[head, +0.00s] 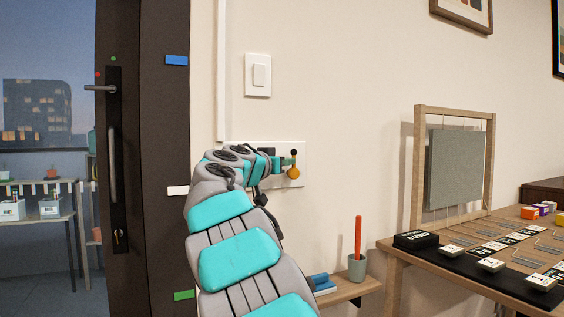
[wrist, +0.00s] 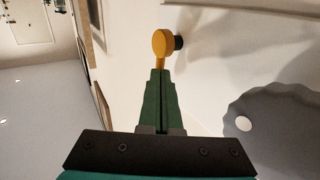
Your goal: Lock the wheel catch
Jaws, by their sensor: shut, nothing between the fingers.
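An orange-yellow round knob (head: 293,172) hangs at the right part of a white wall plate (head: 295,148), with a small dark peg just above it. The knob also shows in the wrist view (wrist: 162,43), with a dark round piece (wrist: 179,42) right behind it. My gripper (head: 285,161) is shut and empty, its green fingertips (wrist: 161,74) right at the knob's yellow stem; I cannot tell whether they touch. A grey scalloped wheel-like shape (wrist: 262,125) lies to the right in the wrist view. My arm hides the left part of the plate in the head view.
A light switch (head: 258,75) is above the plate. A dark door with a handle (head: 101,87) stands at left. Below right, a small shelf (head: 352,291) holds a cup (head: 357,267) with an orange stick. A wooden table (head: 398,262) with cards and a framed panel stands at right.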

